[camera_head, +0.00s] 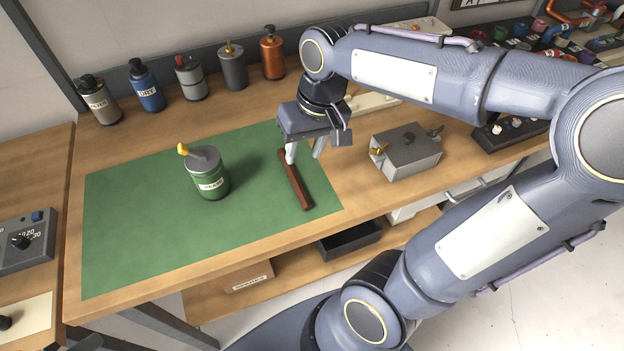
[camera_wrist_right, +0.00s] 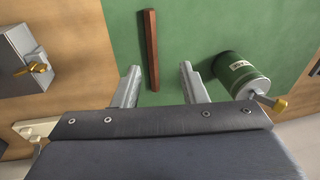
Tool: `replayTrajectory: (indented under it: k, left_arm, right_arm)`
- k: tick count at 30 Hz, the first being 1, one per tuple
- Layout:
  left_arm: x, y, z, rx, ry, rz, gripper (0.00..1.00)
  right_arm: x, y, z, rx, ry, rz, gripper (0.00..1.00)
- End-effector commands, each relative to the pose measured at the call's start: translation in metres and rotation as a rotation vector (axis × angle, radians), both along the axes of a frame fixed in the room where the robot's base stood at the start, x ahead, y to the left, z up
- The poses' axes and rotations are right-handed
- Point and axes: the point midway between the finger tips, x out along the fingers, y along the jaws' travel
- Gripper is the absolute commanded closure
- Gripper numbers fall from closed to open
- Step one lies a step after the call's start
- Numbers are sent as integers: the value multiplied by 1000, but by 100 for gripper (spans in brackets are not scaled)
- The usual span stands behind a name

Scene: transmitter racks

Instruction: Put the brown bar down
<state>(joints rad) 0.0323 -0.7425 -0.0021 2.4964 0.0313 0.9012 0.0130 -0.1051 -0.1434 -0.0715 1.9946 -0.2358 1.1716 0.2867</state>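The brown bar (camera_head: 295,182) lies on the right part of the green mat (camera_head: 130,230) on the workbench. In the right wrist view the bar (camera_wrist_right: 150,50) points lengthwise between the fingers, with clear space on both sides. My right gripper (camera_head: 305,152) is over the bar's far end, its fingers apart. In the right wrist view the gripper (camera_wrist_right: 158,85) is open and empty. The exact height of the fingertips above the mat is hard to tell. My left gripper is not in view.
A green canister (camera_head: 208,175) with a yellow nozzle stands on the mat left of the bar. A grey metal box (camera_head: 405,150) stands right of the mat. Several bottles (camera_head: 147,85) line the back edge. The mat's front left is clear.

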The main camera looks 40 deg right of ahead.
Motion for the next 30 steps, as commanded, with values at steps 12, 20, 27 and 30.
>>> replayTrajectory:
  k: [12,20,27,30]
  left_arm:
    - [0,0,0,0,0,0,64]
    - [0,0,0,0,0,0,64]
    - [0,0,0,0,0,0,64]
    - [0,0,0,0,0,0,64]
  right_arm:
    - [-102,43,-22,169,-359,30,61]
    - [-105,45,-24,173,-376,31,61]
    - [-105,45,-24,173,-375,31,61]
    - [-105,45,-24,173,-375,31,61]
